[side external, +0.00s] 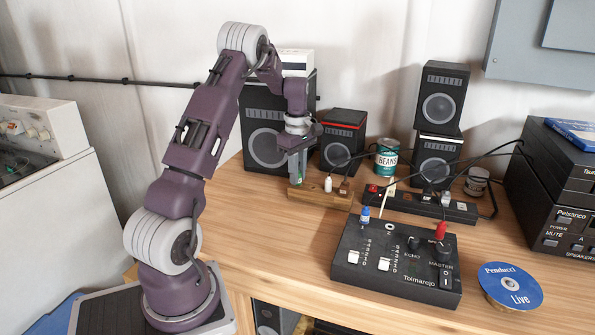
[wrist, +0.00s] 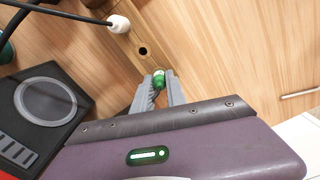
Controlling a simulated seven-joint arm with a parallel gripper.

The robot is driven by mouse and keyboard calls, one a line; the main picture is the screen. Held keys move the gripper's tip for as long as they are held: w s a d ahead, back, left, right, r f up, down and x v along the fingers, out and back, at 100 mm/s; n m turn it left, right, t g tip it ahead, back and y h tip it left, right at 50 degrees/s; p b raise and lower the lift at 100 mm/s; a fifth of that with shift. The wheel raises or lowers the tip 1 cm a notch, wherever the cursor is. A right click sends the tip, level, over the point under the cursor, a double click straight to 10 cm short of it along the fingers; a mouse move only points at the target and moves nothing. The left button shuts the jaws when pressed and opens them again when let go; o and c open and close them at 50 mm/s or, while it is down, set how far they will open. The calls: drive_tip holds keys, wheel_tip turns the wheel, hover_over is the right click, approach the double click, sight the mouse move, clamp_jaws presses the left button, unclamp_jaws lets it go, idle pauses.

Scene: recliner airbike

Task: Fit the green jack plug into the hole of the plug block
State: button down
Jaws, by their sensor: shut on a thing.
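My gripper (side external: 297,178) points down over the left end of the wooden plug block (side external: 321,197). In the wrist view its grey fingers (wrist: 159,84) are shut on the green jack plug (wrist: 158,78). The plug's green end shows between the fingertips, and the rest of it is hidden. An empty dark hole (wrist: 142,51) in the block lies just beyond the plug, slightly left in the wrist view. I cannot tell whether the plug touches the block. A white plug (side external: 328,184) with a black cable stands further along the block; it also shows in the wrist view (wrist: 118,24).
Black speakers (side external: 265,140) stand behind the gripper, with a small red-trimmed one (side external: 342,143) to the right. A beans can (side external: 387,157), a power strip (side external: 420,205), a mixer (side external: 397,266) and a disc (side external: 510,287) are further right. Bare wood lies in front of the block.

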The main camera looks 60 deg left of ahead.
drive_tip(key=shift+f, duration=0.1)
drive_tip(key=c, duration=1.3)
unclamp_jaws()
wheel_tip(320, 180, up, 7)
drive_tip(key=shift+r, duration=0.1)
